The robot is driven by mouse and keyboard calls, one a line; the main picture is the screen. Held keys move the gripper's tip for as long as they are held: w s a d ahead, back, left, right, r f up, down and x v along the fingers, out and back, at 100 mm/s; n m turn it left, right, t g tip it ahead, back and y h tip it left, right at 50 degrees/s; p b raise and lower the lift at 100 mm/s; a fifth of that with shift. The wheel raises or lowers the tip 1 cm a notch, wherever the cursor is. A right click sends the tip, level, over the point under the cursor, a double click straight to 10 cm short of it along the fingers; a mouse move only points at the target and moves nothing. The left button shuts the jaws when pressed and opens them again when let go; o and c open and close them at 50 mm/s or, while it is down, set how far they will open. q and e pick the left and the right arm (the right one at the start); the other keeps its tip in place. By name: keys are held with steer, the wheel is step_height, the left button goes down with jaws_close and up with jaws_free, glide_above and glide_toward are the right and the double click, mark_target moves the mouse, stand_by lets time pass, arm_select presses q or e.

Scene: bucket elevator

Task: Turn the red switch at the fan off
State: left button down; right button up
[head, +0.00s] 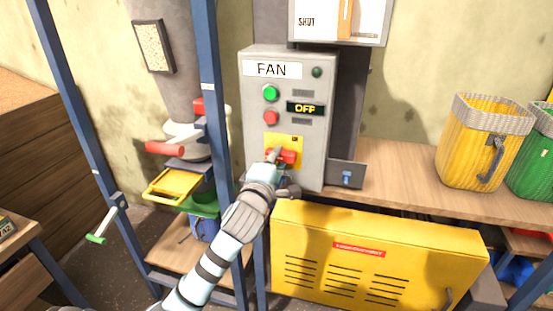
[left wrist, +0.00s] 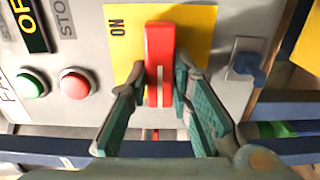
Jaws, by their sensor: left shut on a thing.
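The red switch (head: 286,156) sits on a yellow plate (head: 293,142) low on the grey FAN panel (head: 256,112). In the left wrist view the red switch handle (left wrist: 160,62) stands between the two green-grey fingers of my left gripper (left wrist: 157,90), and they are shut on it. The word ON shows on the plate left of the handle in that view. In the head view my left gripper (head: 276,166) covers part of the switch and plate. The panel's display (head: 305,108) reads OFF. My right gripper is not in view.
A green button (head: 270,93) and a red button (head: 271,118) sit above the switch. A small box with a blue switch (head: 347,178) is at the panel's lower right. A yellow cabinet (head: 375,262) stands below. Blue posts (head: 208,90) rise left of my arm.

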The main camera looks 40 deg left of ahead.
arm_select(q)
steer(key=c, duration=1.4)
jaws_free()
steer(key=shift+c, duration=0.2)
steer(key=v, duration=0.7)
steer(key=shift+s, duration=0.3)
